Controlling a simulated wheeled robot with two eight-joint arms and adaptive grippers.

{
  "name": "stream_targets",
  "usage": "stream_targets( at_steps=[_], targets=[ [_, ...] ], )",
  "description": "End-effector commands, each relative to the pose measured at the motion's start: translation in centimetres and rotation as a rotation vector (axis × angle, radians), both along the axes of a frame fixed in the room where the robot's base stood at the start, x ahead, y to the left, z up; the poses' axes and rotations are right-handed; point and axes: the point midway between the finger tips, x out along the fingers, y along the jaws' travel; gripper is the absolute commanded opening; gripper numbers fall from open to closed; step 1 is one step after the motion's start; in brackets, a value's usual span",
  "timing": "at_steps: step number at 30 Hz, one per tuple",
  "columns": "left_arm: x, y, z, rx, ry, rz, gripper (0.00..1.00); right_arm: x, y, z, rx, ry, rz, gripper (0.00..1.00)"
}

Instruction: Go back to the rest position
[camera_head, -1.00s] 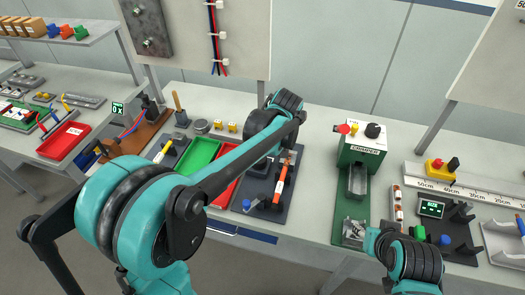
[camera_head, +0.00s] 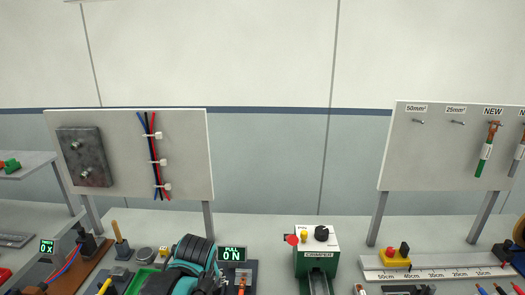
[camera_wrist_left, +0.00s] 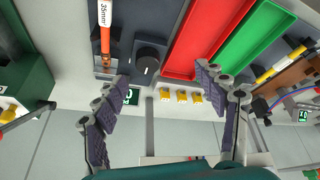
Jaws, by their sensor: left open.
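My left gripper (camera_wrist_left: 165,75) is open in the left wrist view, its dark ribbed fingers spread wide with nothing between them. It hangs over the bench near the black knob (camera_wrist_left: 150,56) of the pull tester. An orange-ended cable (camera_wrist_left: 105,42) with a white size label lies on that tester, outside the fingers. In the head view, a teal and black part of my left arm (camera_head: 193,262) rises at the bottom edge in front of the PULL display (camera_head: 232,254). My right gripper is in neither view now.
The green crimper (camera_head: 316,262) stands right of my left arm. A ruler (camera_head: 440,273) lies farther right. Red (camera_wrist_left: 205,40) and green (camera_wrist_left: 252,40) trays and several yellow lugs (camera_wrist_left: 181,97) are near the left gripper. Upright panels (camera_head: 190,120) stand behind.

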Motion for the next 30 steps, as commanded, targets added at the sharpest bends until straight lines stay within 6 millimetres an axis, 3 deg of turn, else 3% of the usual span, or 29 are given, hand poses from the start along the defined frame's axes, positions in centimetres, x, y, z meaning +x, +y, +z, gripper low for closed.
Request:
stream_targets(
  at_steps=[1, 6, 12, 18, 30],
  targets=[
    [-2.1, 0.5, 0.1, -0.001, -0.015, -0.047, 0.72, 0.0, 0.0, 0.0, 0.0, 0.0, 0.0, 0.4],
    [-7.7, 1.1, -0.3, 0.019, -0.081, -0.232, 0.72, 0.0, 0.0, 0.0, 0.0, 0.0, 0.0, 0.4],
    [-12.3, 1.3, -2.1, 0.06, -0.156, -0.391, 0.72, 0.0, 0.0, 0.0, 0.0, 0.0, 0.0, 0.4],
    [-13.8, 1.2, -3.0, 0.086, -0.191, -0.456, 0.72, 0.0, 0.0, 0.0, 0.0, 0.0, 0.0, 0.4],
    [-13.9, 1.2, -3.0, 0.089, -0.193, -0.46, 0.72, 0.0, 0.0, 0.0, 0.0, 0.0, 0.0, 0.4]
  ],
)
